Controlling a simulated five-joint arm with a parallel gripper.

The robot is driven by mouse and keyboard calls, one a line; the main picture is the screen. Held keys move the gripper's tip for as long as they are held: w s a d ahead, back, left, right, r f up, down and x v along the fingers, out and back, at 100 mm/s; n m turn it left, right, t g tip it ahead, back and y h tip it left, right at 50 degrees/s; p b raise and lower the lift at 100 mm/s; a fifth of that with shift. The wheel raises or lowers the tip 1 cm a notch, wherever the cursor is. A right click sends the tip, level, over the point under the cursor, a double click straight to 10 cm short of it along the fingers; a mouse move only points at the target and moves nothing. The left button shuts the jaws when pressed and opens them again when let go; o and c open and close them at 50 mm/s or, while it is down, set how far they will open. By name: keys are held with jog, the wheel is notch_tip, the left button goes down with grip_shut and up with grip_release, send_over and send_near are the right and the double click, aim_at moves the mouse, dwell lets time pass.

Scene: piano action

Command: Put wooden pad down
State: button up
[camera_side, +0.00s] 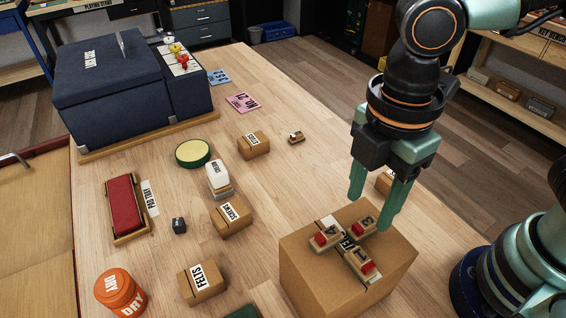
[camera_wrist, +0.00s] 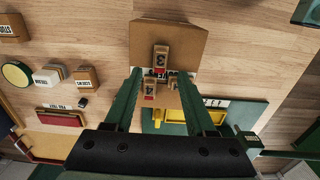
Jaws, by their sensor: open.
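Three small wooden pads with red patches rest on top of a cardboard box (camera_side: 300,275) in the side view: a left one (camera_side: 325,238), a back one marked 3 (camera_side: 362,228) and a front one (camera_side: 360,265). The wrist view shows the pad marked 3 (camera_wrist: 161,56), one marked 4 (camera_wrist: 149,90) and a third (camera_wrist: 172,84), partly hidden. My gripper (camera_side: 373,208) is open, fingers pointing down over the back of the box top. In the wrist view its fingers (camera_wrist: 170,85) stand apart on either side of the nearer pads. I cannot tell whether either finger touches a pad.
Several small labelled boxes, such as FELTS (camera_side: 202,282) and SCREWS (camera_side: 231,216), stand left of the cardboard box. A red-topped tray (camera_side: 124,208) and an orange DRY tub (camera_side: 120,292) lie further left. A small wooden piece (camera_side: 296,137) lies behind on clear tabletop.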

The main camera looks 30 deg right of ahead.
aim_at(363, 224)
notch_tip(363, 224, up, 8)
jog(key=w+d+f+m+t, duration=0.1)
jog(key=w+d+m+t, duration=0.1)
jog(key=w+d+m, duration=0.3)
jog(key=w+d+f+m+t, duration=0.2)
jog(key=w+d+m+t, duration=0.1)
jog(key=d+m, duration=1)
jog(key=w+d, duration=0.1)
jog(key=d, duration=0.2)
jog(key=shift+w+t, duration=0.3)
jog(key=shift+w, duration=0.05)
